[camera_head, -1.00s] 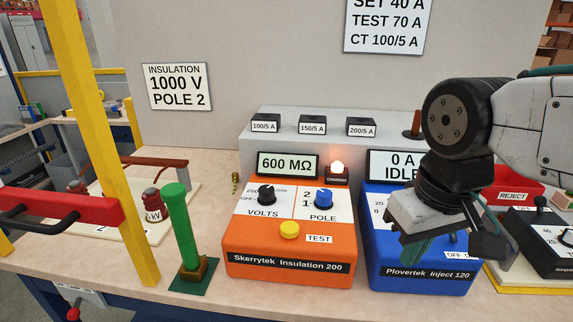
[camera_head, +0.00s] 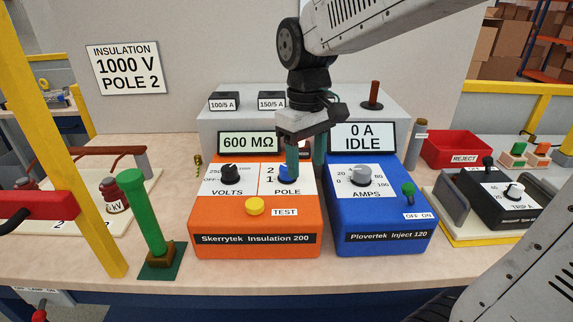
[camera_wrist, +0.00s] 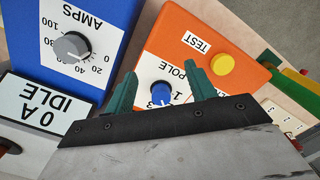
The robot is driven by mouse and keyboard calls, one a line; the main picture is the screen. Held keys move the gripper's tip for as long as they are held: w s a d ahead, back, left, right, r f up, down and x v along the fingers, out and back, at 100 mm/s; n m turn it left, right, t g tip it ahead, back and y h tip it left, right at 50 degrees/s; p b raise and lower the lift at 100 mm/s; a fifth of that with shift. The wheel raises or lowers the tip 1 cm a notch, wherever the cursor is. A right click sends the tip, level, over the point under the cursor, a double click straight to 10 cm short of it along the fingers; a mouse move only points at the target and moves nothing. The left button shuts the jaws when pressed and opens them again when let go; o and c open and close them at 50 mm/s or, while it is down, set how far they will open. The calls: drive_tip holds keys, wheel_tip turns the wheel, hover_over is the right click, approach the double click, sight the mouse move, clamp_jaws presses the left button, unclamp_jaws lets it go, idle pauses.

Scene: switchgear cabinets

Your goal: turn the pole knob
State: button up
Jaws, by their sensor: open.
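The orange Skerrytek insulation tester (camera_head: 255,225) stands on the bench and reads 600 MΩ. Its blue pole knob (camera_head: 285,174) is partly hidden by a finger in the head view. In the wrist view the pole knob (camera_wrist: 161,93) shows whole, between the lines of my two green fingers; I cannot tell its exact setting. My gripper (camera_head: 305,163) is open and empty, pointing down above the tester's right back side. In the wrist view my gripper (camera_wrist: 159,68) has its fingers well apart, with no visible contact on the knob. A sign (camera_head: 125,68) reads 1000 V, pole 2.
The black volts knob (camera_head: 230,174) and yellow test button (camera_head: 255,206) are close by. The blue Plovertek box (camera_head: 380,215) stands just right, with its amps knob (camera_head: 362,175). A green post (camera_head: 148,215) stands left. The bench front is clear.

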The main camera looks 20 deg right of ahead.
sight(287, 167)
drive_tip(key=w+n, duration=0.1)
drive_tip(key=w, duration=0.1)
drive_tip(key=w+r+n, duration=0.1)
drive_tip(key=w, duration=0.2)
drive_tip(key=w+a+r+n, duration=0.1)
drive_tip(key=w, duration=0.1)
drive_tip(key=shift+w+t, duration=0.25)
drive_tip(key=shift+t, duration=0.15)
drive_tip(key=shift+s+n, duration=0.15)
drive_tip(key=shift+n, duration=0.15)
drive_tip(key=shift+f, duration=0.25)
wheel_tip(287, 167, down, 7)
drive_tip(key=shift+f, duration=0.15)
drive_tip(key=c, duration=1)
drive_tip(key=shift+o, duration=0.2)
